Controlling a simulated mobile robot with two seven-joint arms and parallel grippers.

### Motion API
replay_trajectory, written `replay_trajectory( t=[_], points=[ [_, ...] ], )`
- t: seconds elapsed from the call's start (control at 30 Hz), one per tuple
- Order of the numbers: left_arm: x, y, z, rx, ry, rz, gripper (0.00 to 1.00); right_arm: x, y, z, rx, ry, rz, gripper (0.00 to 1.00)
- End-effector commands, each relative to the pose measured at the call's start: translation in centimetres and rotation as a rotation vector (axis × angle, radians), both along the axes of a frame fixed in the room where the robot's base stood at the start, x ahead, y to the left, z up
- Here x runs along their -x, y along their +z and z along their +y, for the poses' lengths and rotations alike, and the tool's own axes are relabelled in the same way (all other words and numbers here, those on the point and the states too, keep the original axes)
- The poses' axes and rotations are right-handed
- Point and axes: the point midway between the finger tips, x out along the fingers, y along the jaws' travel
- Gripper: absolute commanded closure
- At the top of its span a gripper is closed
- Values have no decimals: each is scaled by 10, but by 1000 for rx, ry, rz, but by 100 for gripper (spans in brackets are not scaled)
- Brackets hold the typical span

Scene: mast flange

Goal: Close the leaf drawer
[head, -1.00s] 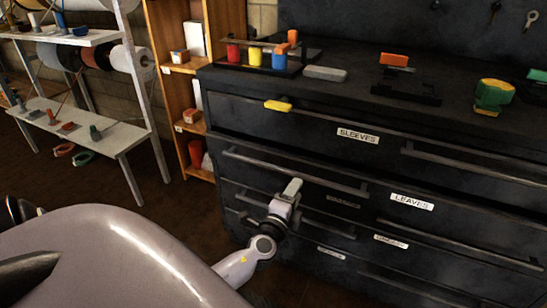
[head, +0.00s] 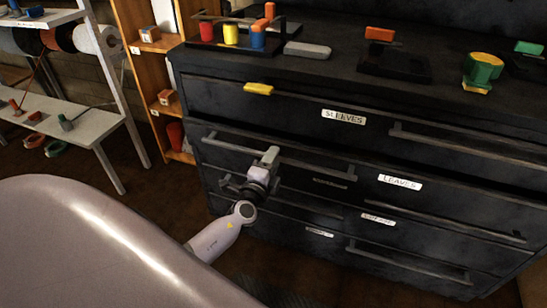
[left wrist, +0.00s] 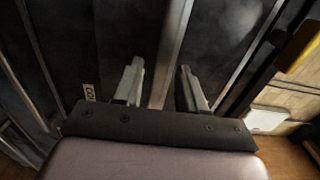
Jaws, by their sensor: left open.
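The leaf drawer (head: 440,192), marked LEAVES, is in the dark cabinet, below the drawer marked SLEEVES. It seems to stand out a little from the cabinet, but how far is hard to tell. A long grey bar handle (head: 315,165) runs across the front at the left. My left gripper (head: 268,155) is at this handle. In the left wrist view the open fingers (left wrist: 157,85) straddle a pale bar (left wrist: 173,45); contact cannot be told. My right gripper is not in view.
The cabinet top (head: 345,65) carries colored parts, a grey block (head: 307,50) and a green-yellow piece (head: 483,72). A wooden shelf (head: 150,75) and a white rack (head: 85,128) stand left.

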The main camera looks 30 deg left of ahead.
Motion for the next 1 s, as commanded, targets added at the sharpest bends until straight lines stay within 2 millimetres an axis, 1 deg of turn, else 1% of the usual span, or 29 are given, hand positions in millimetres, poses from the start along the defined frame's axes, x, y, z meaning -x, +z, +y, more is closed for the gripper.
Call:
replay_trajectory(
  t=[0.1,0.2,0.47,0.5,0.57,0.6,0.63,0.83,1.0],
  points=[
    [-10,0,2,0,0,0,60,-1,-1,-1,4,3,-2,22],
    [-13,0,3,0,0,1,60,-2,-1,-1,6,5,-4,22],
    [-14,0,3,0,0,1,60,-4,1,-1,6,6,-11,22],
    [-14,0,3,0,0,1,66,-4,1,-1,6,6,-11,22],
    [-14,0,3,0,0,1,86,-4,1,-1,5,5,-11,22],
    [-14,0,3,0,0,1,99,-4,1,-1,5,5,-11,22],
    [-14,0,3,0,0,1,100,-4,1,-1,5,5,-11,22],
    [-17,-1,4,0,1,0,100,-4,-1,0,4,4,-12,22],
    [-39,-4,10,1,3,-1,100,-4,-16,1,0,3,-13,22]
  ],
)
